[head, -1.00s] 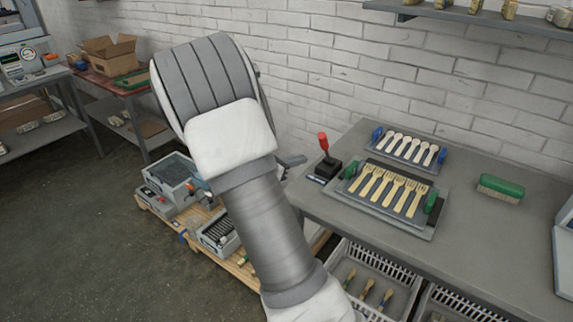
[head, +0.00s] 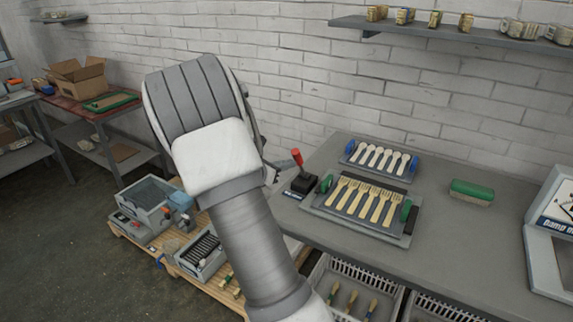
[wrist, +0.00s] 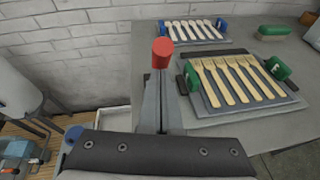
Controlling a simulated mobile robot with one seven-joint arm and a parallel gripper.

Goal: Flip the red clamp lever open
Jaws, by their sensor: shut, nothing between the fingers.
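The red clamp lever (head: 297,157) rises from a small black base (head: 302,185) at the left end of the grey bench, leaning slightly left in the head view. In the wrist view its red knob (wrist: 162,52) shows right at the fingertips, and the fingers hide the shaft and base. My gripper (wrist: 160,78) is shut and empty, its fingers pointing at the knob. I cannot tell whether they touch it. In the head view my arm hides most of the gripper; a bit of it shows just left of the lever.
Right of the lever, a tray of wooden forks (head: 330,208) with green handles lies on the bench (head: 460,235). Behind it is a tray of spoons (head: 402,174) with blue handles. A green brush (head: 472,190) lies farther right. A brick wall stands behind.

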